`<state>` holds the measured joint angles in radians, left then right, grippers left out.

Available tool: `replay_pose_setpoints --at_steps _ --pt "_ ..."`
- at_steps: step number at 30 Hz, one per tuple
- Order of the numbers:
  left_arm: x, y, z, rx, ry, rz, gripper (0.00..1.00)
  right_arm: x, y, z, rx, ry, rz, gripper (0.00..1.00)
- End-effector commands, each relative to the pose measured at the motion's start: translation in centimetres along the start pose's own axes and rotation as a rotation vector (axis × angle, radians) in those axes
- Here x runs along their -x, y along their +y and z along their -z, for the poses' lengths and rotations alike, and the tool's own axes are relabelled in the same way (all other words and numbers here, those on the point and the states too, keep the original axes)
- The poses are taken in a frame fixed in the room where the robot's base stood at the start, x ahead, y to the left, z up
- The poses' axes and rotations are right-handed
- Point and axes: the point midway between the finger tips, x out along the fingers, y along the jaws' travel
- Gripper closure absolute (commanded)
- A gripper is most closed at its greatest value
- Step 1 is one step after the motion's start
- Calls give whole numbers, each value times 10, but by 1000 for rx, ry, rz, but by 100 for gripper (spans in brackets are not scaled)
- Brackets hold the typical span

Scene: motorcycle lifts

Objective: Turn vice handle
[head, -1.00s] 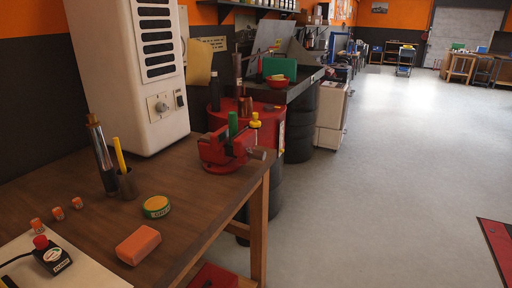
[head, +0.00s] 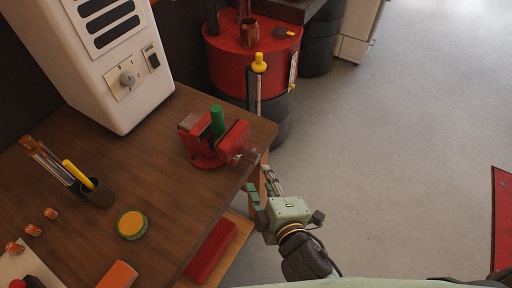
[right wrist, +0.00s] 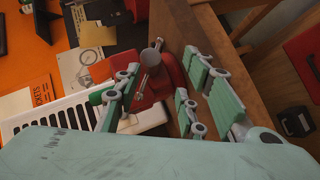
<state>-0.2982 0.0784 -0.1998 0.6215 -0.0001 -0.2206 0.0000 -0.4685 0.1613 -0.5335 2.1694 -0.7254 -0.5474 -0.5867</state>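The red bench vice (head: 203,150) sits at the right edge of the wooden workbench, with a green cylinder (head: 217,121) upright at its jaws. Its grey screw end and handle (head: 246,155) face the bench's outer edge. In the right wrist view the vice (right wrist: 172,75) shows with its grey round screw end (right wrist: 152,58) and a thin handle bar (right wrist: 142,88). My right gripper (head: 261,183) is just beyond the bench edge, close to the handle. Its green fingers (right wrist: 160,100) are spread apart with nothing visibly held; contact with the handle cannot be told. My left gripper is out of view.
On the workbench (head: 165,180) are a white machine (head: 115,60), a pen cup (head: 96,192), a round tin (head: 132,224) and an orange block (head: 118,275). A red drum (head: 235,62) stands behind the vice.

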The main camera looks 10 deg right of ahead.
Motion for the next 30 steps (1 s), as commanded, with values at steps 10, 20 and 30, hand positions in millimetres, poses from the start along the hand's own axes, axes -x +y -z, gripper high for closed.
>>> replay_pose_setpoints --at_steps 10,20,30 --pt "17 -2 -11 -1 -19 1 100 -32 21 7 15 5 -28 63" --pt "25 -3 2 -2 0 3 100 -70 19 6 11 6 -25 63" --pt "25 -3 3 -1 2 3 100 -72 18 6 11 6 -25 66"
